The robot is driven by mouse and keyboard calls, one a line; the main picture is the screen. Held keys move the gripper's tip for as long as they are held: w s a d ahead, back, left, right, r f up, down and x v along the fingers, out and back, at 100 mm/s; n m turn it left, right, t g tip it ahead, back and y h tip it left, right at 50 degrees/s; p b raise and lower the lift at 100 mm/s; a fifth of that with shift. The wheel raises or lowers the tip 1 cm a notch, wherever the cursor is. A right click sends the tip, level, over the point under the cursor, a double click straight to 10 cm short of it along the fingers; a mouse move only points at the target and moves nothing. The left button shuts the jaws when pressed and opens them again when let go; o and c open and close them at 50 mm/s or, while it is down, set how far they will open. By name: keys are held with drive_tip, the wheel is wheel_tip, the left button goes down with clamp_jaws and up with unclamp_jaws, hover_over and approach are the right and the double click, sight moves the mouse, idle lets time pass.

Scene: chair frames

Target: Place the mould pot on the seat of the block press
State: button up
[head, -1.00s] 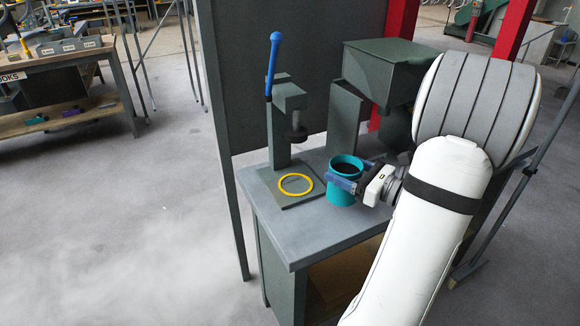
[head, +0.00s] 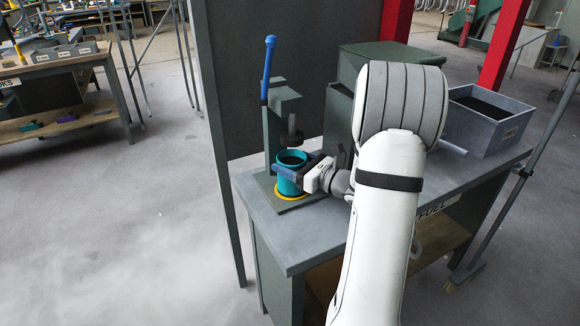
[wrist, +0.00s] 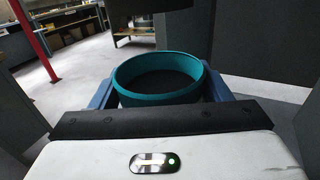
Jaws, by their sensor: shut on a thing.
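The mould pot (head: 289,183) is a teal round pot with a dark inside. It is upright, and its open rim also shows in the wrist view (wrist: 160,70). My gripper (head: 292,170) is shut on the pot, with a blue finger on each side. The pot is over the yellow ring (head: 281,196) on the base plate of the block press (head: 279,120). Part of the ring shows below the pot. I cannot tell whether the pot's bottom touches the plate. The press's dark ram (head: 296,138) is above and behind the pot.
The press has a tall blue lever (head: 268,66). A dark panel (head: 232,90) stands behind the bench (head: 300,240). A grey bin (head: 487,118) with dark contents stands at the bench's right end. The front of the bench top is clear.

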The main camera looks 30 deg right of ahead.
drive_tip(key=shift+f, duration=0.3)
drive_tip(key=shift+f, duration=0.2)
drive_tip(key=o, duration=1.4)
drive_tip(key=shift+r, duration=0.2)
drive_tip(key=v, duration=1.2)
